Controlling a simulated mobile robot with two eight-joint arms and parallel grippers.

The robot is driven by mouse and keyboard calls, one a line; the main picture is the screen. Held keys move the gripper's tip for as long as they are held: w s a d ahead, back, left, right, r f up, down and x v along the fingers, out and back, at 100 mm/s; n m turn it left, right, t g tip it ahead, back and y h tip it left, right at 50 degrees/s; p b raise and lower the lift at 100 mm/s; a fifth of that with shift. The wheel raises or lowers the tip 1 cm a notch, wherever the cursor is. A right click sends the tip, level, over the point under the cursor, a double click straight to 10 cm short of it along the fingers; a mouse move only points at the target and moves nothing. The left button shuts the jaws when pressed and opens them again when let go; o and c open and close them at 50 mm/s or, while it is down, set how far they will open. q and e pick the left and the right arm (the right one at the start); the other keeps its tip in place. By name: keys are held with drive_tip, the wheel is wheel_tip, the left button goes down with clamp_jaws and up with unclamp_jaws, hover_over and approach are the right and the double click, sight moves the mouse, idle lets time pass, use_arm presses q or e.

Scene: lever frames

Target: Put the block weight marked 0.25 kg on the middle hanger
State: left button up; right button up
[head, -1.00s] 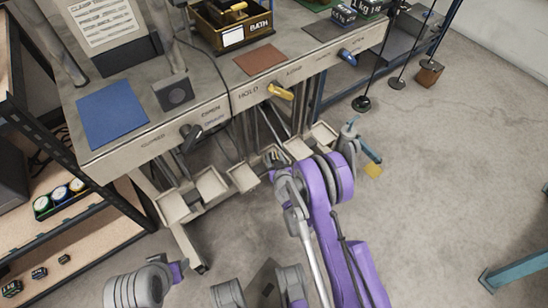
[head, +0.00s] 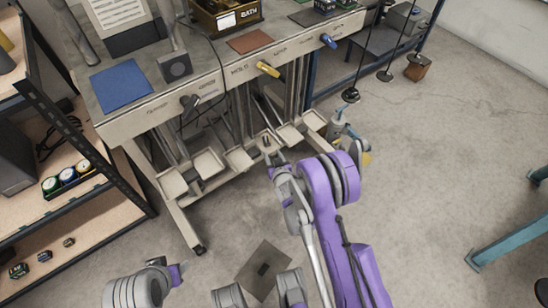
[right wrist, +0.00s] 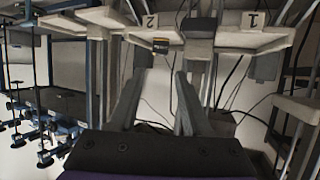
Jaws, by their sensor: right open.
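My right gripper (head: 268,152) is in front of the row of small trays under the bench. In the right wrist view its two fingers (right wrist: 160,78) are apart with nothing between them. Three thin hangers hang at the upper right: the left (head: 350,95) and middle (head: 384,76) end in dark discs, and the right carries a brown block (head: 417,67).
The bench (head: 150,110) has levers on its front, a blue mat (head: 121,88) and a box marked BATH (head: 226,18). Small dark weights (head: 45,256) sit on the left shelf's lower board, with coloured round cans (head: 67,176) above. Open floor lies right of my right arm.

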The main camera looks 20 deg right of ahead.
drive_tip(key=s+d+r+g, duration=0.2)
drive_tip(key=s+r+g, duration=0.3)
drive_tip(key=s+r, duration=0.9)
drive_tip(key=s+r+g, duration=0.2)
drive_tip(key=s, duration=0.9)
drive_tip(key=s+a+r+g, duration=0.1)
drive_tip(key=s+r+g, duration=0.1)
drive_tip(key=s, duration=1)
drive_tip(key=shift+a+r, duration=0.15)
drive_tip(key=shift+r, duration=0.7)
